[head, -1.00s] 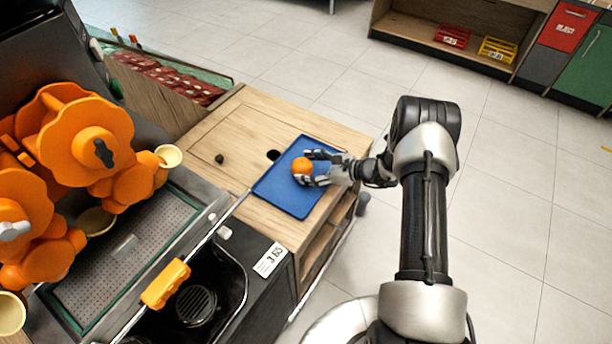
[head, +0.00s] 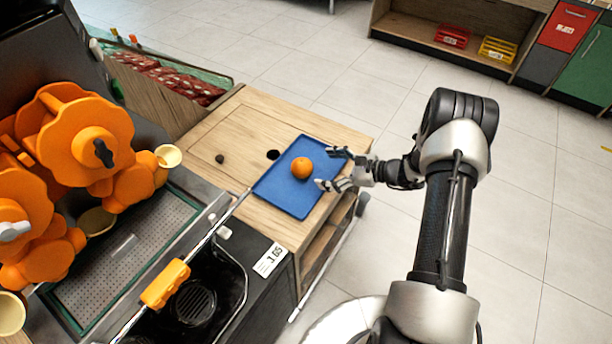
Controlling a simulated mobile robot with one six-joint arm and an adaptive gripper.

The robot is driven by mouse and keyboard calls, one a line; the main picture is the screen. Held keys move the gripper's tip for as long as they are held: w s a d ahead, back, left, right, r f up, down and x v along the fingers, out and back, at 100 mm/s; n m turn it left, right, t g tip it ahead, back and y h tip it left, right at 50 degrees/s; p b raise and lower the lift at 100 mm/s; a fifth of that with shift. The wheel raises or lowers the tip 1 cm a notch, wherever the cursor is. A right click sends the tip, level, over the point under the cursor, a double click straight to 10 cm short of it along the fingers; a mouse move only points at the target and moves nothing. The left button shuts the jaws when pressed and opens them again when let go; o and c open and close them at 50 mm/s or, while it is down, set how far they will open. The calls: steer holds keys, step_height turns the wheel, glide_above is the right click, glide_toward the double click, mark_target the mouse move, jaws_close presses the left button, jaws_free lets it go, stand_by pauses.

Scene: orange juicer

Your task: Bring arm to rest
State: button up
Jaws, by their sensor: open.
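My gripper (head: 334,168) is open and empty in the head view, at the right edge of the blue tray. Its two fingers point left toward the orange, with a gap between them and the fruit. The orange (head: 301,168) rests on the blue tray (head: 287,204), near its middle. My arm reaches in from the lower right, bent at the elbow.
The tray lies on a wooden counter (head: 232,134) with a dark round hole and a small knob. The orange juicer (head: 95,140) stands at the left. Open tiled floor (head: 510,200) lies to the right.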

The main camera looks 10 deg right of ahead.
steer(key=v, duration=0.5)
steer(key=shift+d, duration=0.1)
steer(key=s+a+r+n+g+h, duration=0.25)
steer(key=s+a+r+n, duration=0.35)
steer(key=r, duration=0.5)
steer(key=s+a+r+n+g+h, duration=0.1)
steer(key=s+a+r+n+g, duration=0.4)
steer(key=r, duration=0.5)
steer(key=s+r+n+t+h, duration=0.1)
steer(key=s+r+n+h, duration=0.1)
steer(key=s, duration=0.4)
steer(key=s+r+n+t+h, duration=0.2)
steer(key=s+r+n+h, duration=0.1)
steer(key=s+n, duration=0.3)
steer(key=s+d+r+n+t+h, duration=0.1)
steer(key=s+r+n+h, duration=0.1)
steer(key=s, duration=0.6)
steer(key=shift+r+n, duration=0.9)
steer(key=shift+h, duration=0.25)
steer(key=shift+c, duration=0.4)
